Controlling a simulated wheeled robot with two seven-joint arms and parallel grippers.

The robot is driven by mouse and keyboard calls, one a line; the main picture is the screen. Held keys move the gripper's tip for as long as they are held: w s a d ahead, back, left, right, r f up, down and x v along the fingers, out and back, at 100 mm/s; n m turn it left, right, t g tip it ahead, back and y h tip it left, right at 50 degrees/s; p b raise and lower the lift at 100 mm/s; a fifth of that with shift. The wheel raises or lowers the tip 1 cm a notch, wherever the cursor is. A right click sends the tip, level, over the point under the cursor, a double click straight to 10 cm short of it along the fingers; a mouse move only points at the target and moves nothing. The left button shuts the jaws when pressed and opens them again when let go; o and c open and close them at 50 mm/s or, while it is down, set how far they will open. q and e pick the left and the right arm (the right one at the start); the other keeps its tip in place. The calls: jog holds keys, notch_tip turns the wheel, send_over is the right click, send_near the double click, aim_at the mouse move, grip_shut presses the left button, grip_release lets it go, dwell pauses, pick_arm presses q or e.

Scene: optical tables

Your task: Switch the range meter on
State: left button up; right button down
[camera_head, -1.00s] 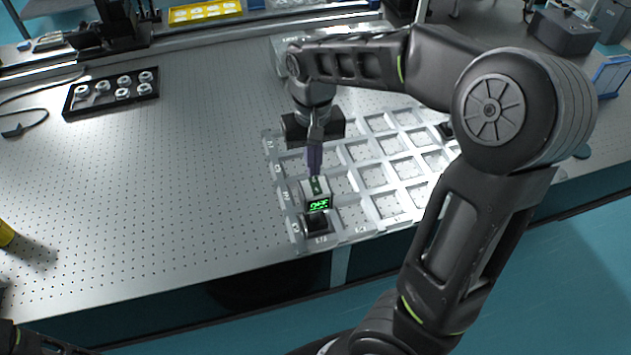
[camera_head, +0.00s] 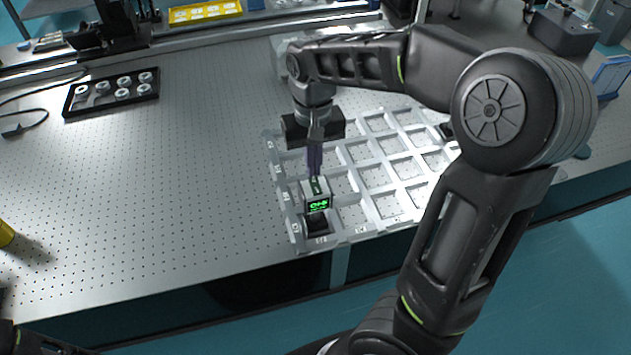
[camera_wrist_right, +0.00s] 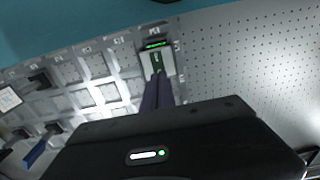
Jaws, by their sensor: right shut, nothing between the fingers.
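The range meter (camera_head: 317,203) is a small pale box with a dark top strip and a lit green display on its front. It sits in the front-left part of the pale grid tray (camera_head: 366,223). My left gripper is out of view.
A black tray of round parts (camera_head: 110,93) lies at the back left. A yellow object (camera_head: 5,233) stands at the left edge. The perforated table (camera_head: 190,170) is clear left of the grid tray. A blue-handled item (camera_wrist_right: 40,147) shows in the right wrist view.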

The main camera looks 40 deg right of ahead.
jog(key=shift+f+b, duration=0.7)
jog(key=shift+f, duration=0.25)
dwell(0.8)
jog(key=shift+r, duration=0.1)
notch_tip(320, 180, up, 7)
jog(key=p, duration=0.6)
dwell(0.6)
